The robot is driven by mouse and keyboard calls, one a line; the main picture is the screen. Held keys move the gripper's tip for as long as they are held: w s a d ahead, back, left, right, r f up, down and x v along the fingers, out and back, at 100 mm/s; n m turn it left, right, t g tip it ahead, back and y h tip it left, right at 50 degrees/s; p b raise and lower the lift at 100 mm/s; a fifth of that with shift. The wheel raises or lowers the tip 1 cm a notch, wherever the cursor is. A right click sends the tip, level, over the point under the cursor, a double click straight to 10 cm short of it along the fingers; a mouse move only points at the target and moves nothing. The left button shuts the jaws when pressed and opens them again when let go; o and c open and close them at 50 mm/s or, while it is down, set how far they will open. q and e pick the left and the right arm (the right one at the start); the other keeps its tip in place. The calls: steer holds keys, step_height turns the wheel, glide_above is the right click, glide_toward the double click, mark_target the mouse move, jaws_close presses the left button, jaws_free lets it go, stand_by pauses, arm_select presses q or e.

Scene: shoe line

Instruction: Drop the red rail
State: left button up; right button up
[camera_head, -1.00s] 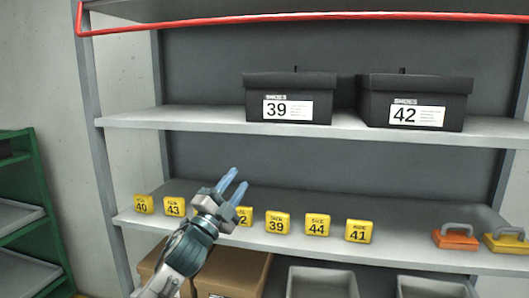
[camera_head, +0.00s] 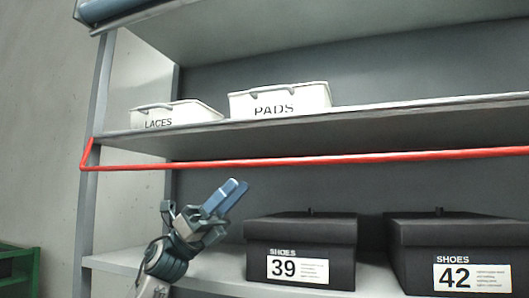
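The red rail (camera_head: 320,161) is a thin bar running across the front of the shelf unit, just below the shelf board with the white bins. Its left end (camera_head: 88,155) bends up and meets the left upright. My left gripper (camera_head: 235,184) is below the rail, left of the middle, in front of the gap above the black shoe boxes. It appears apart from the rail and holds nothing that I can see. Its two blue fingers overlap in this view, so their gap is unclear. My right gripper is not in view.
White bins marked LACES (camera_head: 178,115) and PADS (camera_head: 280,101) stand on the shelf above the rail. Black shoe boxes 39 (camera_head: 300,238) and 42 (camera_head: 455,240) stand on the shelf below. A green rack (camera_head: 36,268) is at the lower left.

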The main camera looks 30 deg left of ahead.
mark_target(265, 162)
arm_select(q)
steer(key=p+x, duration=0.3)
steer(key=x, duration=0.1)
steer(key=p+x, duration=0.3)
steer(key=x, duration=0.1)
steer(key=shift+w+a+p, duration=0.1)
steer(key=shift+w+p, duration=0.15)
steer(key=shift+p, duration=0.05)
steer(key=shift+w+d, duration=0.3)
steer(key=shift+d, duration=0.05)
steer(key=shift+s, duration=0.1)
steer(key=shift+c, duration=0.2)
jaws_close()
